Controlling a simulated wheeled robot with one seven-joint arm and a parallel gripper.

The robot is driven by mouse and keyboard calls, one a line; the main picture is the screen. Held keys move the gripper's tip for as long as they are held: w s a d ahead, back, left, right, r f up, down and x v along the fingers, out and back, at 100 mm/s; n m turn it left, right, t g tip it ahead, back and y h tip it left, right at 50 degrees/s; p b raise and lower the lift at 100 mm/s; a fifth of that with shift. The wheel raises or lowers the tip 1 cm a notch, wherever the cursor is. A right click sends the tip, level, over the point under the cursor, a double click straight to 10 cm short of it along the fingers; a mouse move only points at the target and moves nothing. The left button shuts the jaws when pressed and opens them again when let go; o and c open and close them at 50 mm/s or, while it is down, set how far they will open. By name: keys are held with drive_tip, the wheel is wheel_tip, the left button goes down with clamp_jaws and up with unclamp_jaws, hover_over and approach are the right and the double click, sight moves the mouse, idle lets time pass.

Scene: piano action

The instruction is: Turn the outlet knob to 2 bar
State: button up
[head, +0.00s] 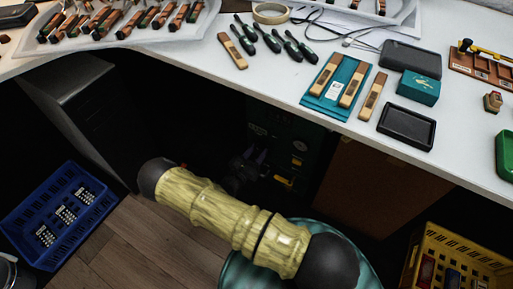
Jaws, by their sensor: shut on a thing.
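My arm reaches down from the front toward this panel. My gripper (262,158) is small and dark at its left side, left of the gauge, and is shut on what appears to be the outlet knob. The knob itself is hidden by the fingers and the shadow. The gauge's reading and any knob marks are too small to read.
The white table (290,85) overhangs the panel and carries tools, wooden parts and black trays. A blue crate (62,215) stands on the floor at left, and a yellow crate (460,255) at lower right. A brown board (370,190) stands right of the panel.

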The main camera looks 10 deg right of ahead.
drive_tip(key=shift+n+p, duration=1.5)
drive_tip(key=shift+n, duration=0.8)
drive_tip(key=shift+f, duration=0.1)
drive_tip(key=o, duration=1)
drive_tip(key=p+v, duration=0.4)
drive_tip(key=v, duration=1.3)
drive_tip(key=shift+s+a+p, duration=0.15)
drive_tip(key=shift+s+p, duration=0.05)
drive_tip(key=shift+p, duration=0.2)
